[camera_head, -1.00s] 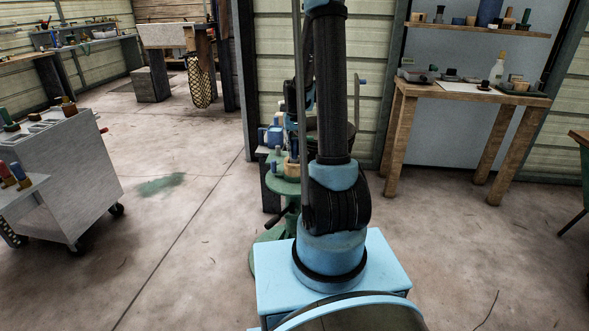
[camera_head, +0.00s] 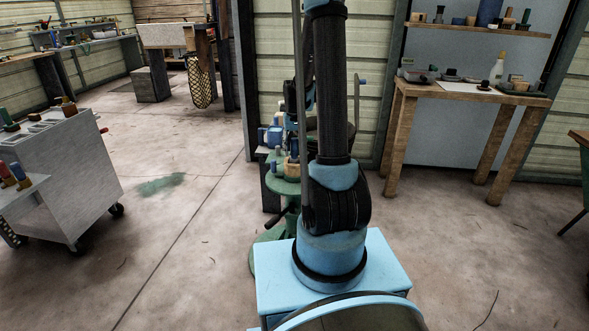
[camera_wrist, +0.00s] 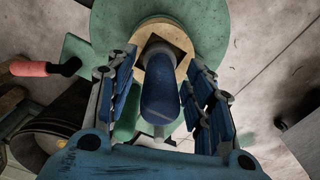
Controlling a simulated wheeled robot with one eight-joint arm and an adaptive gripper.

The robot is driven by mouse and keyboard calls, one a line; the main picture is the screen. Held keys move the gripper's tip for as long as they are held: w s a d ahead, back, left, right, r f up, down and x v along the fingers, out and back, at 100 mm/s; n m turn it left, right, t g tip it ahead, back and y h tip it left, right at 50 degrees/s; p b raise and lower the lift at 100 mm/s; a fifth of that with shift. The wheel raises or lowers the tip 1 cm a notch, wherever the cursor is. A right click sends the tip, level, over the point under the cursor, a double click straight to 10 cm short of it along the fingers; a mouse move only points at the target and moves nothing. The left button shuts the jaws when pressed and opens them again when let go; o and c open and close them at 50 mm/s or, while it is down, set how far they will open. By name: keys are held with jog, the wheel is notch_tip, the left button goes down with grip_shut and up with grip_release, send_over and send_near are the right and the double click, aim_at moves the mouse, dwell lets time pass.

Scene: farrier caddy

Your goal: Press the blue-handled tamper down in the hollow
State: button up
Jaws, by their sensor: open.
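In the wrist view, the blue-handled tamper (camera_wrist: 160,92) stands between the two fingers of my gripper (camera_wrist: 163,68), seen almost end-on. My gripper is open, with a finger on each side of the handle and a visible gap at least on the right. Beyond the handle is a round tan block (camera_wrist: 147,34) with a dark square hollow (camera_wrist: 172,40). The tamper's lower end is hidden, so I cannot tell how deep it sits. The block rests on a round green top (camera_wrist: 110,18). In the head view, my arm mostly hides this spot; part of the green stand (camera_head: 283,187) shows.
In the head view, a grey cart (camera_head: 65,165) stands at left and a wooden table (camera_head: 405,97) at back right. Open floor (camera_head: 190,235) lies left of the stand.

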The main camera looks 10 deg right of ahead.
notch_tip(320, 180, up, 11)
jog(key=shift+r, duration=0.15)
jog(key=shift+s+r, duration=0.15)
jog(key=shift+r, duration=0.2)
jog(key=s+r+t, duration=0.1)
jog(key=s+t, duration=0.1)
jog(key=s, duration=2.5)
jog(key=s+f, duration=0.5)
jog(key=s, duration=0.2)
jog(key=shift+s+f, duration=0.2)
jog(key=shift+f, duration=0.05)
jog(key=shift+d, duration=0.1)
jog(key=shift+w+f, duration=0.2)
jog(key=shift+w, duration=0.2)
